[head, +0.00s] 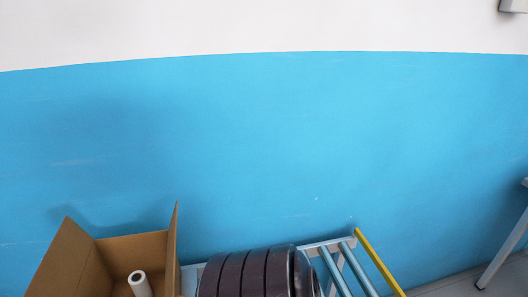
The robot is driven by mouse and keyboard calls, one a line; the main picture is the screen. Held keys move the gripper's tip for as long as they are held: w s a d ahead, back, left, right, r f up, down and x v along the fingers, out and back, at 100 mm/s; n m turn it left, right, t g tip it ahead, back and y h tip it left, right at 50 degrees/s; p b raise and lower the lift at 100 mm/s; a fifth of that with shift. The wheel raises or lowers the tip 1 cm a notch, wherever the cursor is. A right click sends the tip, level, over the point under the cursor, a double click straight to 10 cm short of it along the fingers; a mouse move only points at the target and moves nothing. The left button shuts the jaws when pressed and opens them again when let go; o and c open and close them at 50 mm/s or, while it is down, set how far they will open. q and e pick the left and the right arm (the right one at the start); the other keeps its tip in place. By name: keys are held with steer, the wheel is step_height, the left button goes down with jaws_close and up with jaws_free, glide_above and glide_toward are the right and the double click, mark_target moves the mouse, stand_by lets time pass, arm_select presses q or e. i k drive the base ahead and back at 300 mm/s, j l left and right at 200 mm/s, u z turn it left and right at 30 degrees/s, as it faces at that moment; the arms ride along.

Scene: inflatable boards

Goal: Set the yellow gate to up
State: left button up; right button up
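A yellow bar (379,262), which looks like the yellow gate, runs along the right end of a roller rack at the bottom of the head view. It slants from upper left to lower right, and its lower end runs close to the bottom edge of the picture. From this angle I cannot tell whether it is up or down. Neither of my grippers shows in this view.
The rack has metal rollers (356,268), and a dark ribbed bundle (253,274) lies on it. An open cardboard box (133,247) with a white roll (139,284) stands left. A blue and white wall is behind. A table leg (504,250) stands right.

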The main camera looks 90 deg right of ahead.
mark_target(390, 279)
steer(key=z, duration=3.9)
